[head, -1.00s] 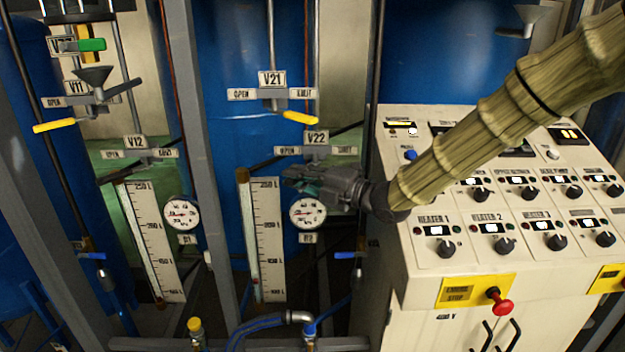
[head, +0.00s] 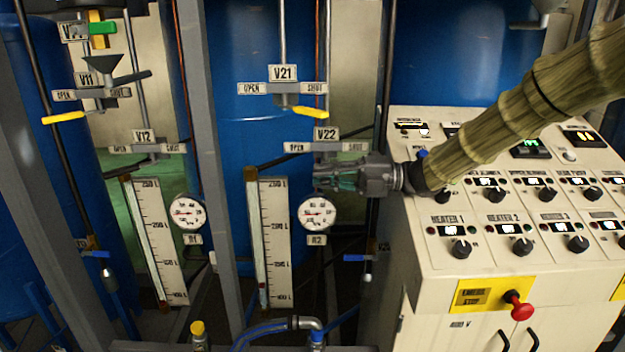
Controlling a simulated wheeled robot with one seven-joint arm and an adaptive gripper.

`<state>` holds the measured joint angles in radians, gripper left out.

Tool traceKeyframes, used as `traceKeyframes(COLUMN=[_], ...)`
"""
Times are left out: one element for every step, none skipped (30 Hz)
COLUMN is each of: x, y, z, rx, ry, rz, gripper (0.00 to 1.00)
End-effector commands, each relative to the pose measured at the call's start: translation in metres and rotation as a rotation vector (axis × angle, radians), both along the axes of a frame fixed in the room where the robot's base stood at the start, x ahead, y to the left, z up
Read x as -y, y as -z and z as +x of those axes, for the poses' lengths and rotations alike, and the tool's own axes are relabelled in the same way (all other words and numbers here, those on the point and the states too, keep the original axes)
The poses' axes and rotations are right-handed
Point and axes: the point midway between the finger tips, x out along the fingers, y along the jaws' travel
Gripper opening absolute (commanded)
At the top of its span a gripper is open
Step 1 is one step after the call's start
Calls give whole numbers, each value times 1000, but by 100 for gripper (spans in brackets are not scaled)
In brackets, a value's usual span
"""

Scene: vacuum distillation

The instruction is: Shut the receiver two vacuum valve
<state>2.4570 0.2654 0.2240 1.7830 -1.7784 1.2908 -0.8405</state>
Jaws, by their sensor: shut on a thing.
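Valve V22 has a label plate (head: 326,133) above a grey bar (head: 326,147), in front of the second blue tank. The bar's OPEN end is at left and its SHUT end at right. My gripper (head: 328,178) is just below this bar, reaching in from the right, with its fingers roughly level. It is shut on V22's handle, which the fingers hide; its exact angle cannot be told. Valve V21 (head: 283,73) is above, its yellow handle (head: 310,112) pointing right toward SHUT.
The R2 gauge (head: 317,213) is close below my gripper. A level scale (head: 275,240) stands to its left, and a grey post (head: 212,170) beyond. The control panel (head: 475,265), with knobs and a red emergency stop (head: 519,306), is below my arm.

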Motion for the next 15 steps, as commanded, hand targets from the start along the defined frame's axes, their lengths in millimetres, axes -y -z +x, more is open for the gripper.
traceKeyframes(x=[4, 5, 7, 8, 9, 10, 10, 11, 11, 11, 11, 11, 11, 11, 11], y=[3, 3, 3, 3, 3, 3, 3, 3, 3, 3, 3, 3, 3, 3, 3], z=[-1, -1, -1, -1, -1, -1, -1, -1, -1, -1, -1, -1, -1, -1, -1], rx=[-4, -3, -3, -3, -3, -3, -3, -3, -3, -3, -3, -3, -3, -3, -3], ry=[-7, -10, -13, -15, -16, -17, -18, -18, -18, -18, -18, -18, -18, -18, -18], rz=[-2, -2, -2, -2, -2, -2, -2, -2, -2, -2, -2, -2, -2, -2, -2], gripper=[0, 0, 0, 0, 0, 0, 0, 0, 0, 0, 0, 0, 0, 0, 0])
